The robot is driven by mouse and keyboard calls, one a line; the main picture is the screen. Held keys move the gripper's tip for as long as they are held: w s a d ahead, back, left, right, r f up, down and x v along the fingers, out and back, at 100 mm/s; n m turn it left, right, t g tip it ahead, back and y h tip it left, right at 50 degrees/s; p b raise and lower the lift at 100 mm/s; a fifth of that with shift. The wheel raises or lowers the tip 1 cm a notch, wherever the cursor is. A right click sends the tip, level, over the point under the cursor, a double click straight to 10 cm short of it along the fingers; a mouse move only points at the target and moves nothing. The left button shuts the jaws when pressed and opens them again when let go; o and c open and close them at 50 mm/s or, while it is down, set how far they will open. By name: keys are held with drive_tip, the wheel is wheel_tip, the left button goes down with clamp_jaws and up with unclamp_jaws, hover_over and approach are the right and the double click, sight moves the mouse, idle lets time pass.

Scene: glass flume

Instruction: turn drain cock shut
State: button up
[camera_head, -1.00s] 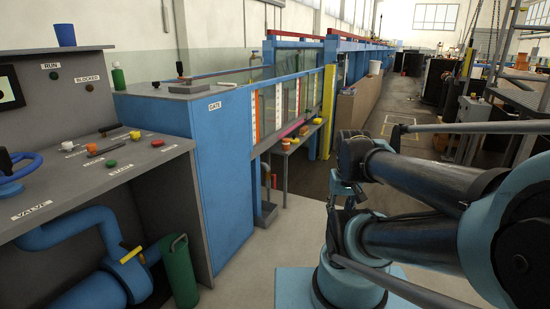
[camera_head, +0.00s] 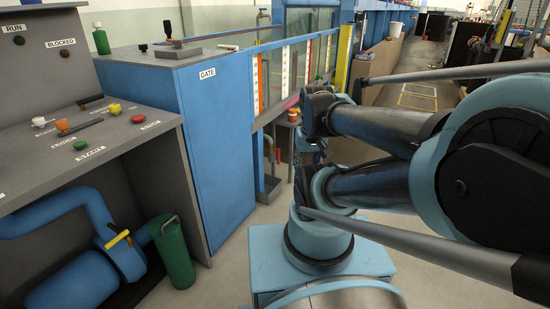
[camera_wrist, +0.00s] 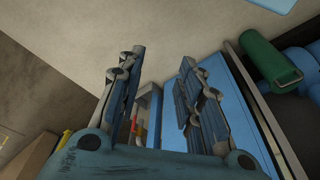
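My gripper (camera_wrist: 162,62) is open in the wrist view, its two dark finger pads apart with nothing held between them. Small red and orange parts (camera_wrist: 143,132) show low between the fingers; I cannot tell whether one is the drain cock's handle. The drain cock is too small or hidden to make out there. My arm hides part of that area.
A blue cabinet marked GATE (camera_head: 214,150) stands left of my arm. A green cylinder (camera_head: 174,252) stands by a blue pump (camera_head: 85,280) with a yellow lever (camera_head: 118,238). The grey console (camera_head: 70,155) is at left. Floor is open between cabinet and base.

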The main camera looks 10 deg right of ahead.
drive_tip(key=w+r+n+y, duration=0.15)
drive_tip(key=w+r, duration=0.35)
drive_tip(key=w, duration=0.5)
drive_tip(key=w+r+n+h, duration=0.1)
drive_tip(key=w+r+n, duration=0.1)
drive_tip(key=w+r, duration=0.5)
drive_tip(key=n+y, duration=0.4)
drive_tip(key=n, duration=0.5)
hover_over(278, 159)
drive_tip(key=s+d, duration=0.2)
drive_tip(key=d, duration=0.4)
wheel_tip(278, 159, down, 38)
drive_tip(key=shift+h, duration=0.25)
drive_tip(key=x, duration=1.7)
drive_tip(key=shift+d+f, duration=0.1)
drive_tip(key=shift+c, duration=0.6)
